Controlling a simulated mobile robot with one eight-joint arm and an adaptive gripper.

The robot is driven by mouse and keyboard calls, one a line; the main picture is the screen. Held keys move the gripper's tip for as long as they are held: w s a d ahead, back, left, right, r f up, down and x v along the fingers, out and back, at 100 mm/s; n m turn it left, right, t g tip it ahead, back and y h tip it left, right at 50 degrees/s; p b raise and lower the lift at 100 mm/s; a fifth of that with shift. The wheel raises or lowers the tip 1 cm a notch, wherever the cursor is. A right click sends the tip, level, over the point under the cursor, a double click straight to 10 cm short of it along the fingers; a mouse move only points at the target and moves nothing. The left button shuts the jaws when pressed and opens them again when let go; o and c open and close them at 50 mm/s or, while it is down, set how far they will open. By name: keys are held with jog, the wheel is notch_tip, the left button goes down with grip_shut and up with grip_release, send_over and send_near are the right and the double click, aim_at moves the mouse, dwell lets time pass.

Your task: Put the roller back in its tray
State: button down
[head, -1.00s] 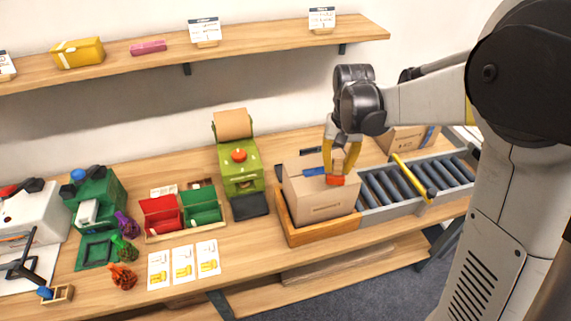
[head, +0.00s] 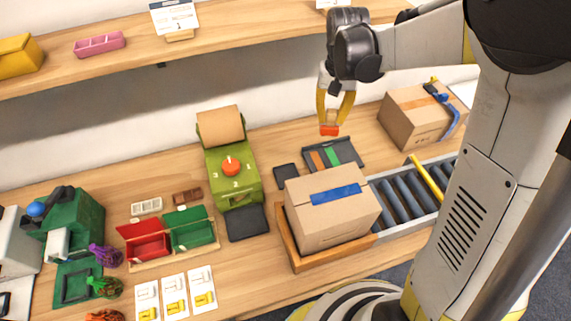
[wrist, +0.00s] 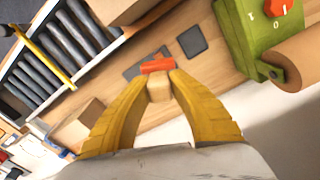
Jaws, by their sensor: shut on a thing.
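My gripper (head: 328,122) is shut on the roller (head: 329,130), which has an orange-red head and a pale wooden handle. The roller also shows between the yellow fingers in the wrist view (wrist: 158,67). It is held in the air behind the carton, and in the head view it shows just above the dark tray (head: 351,146). That tray holds a brown and a green strip. In the wrist view the roller hides part of the tray (wrist: 134,73). A small dark square pad (head: 287,176) lies left of the tray. I cannot tell which one is the roller's own.
A carton (head: 330,225) with a blue strip on top sits in a wooden frame (head: 286,240). A roller conveyor (head: 408,194) with a yellow bar is to its right. A second carton (head: 410,125) stands at the back right. A green dispenser (head: 228,160) is left.

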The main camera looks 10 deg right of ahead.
notch_tip(320, 180, down, 14)
jog(key=b, duration=0.7)
jog(key=w+a+f+b, duration=0.1)
jog(key=a+f, duration=0.1)
jog(key=a, duration=0.1)
jog(key=a+f+b, duration=0.1)
jog(key=a+f, duration=0.1)
jog(key=a, duration=0.2)
jog(key=w+a+f+b, duration=0.1)
jog(key=a+f, duration=0.2)
jog(key=a, duration=0.1)
jog(key=shift+w+a, duration=0.1)
jog(key=shift+w, duration=0.2)
jog(key=b, duration=0.2)
send_over(287, 176)
notch_tip(287, 176, down, 4)
jog(key=shift+r, duration=0.1)
jog(key=shift+s+f+b, duration=0.1)
jog(key=shift+f+b, duration=0.3)
jog(key=shift+f, duration=0.25)
jog(key=c, duration=1.3)
grip_release()
jog(key=shift+r, duration=0.15)
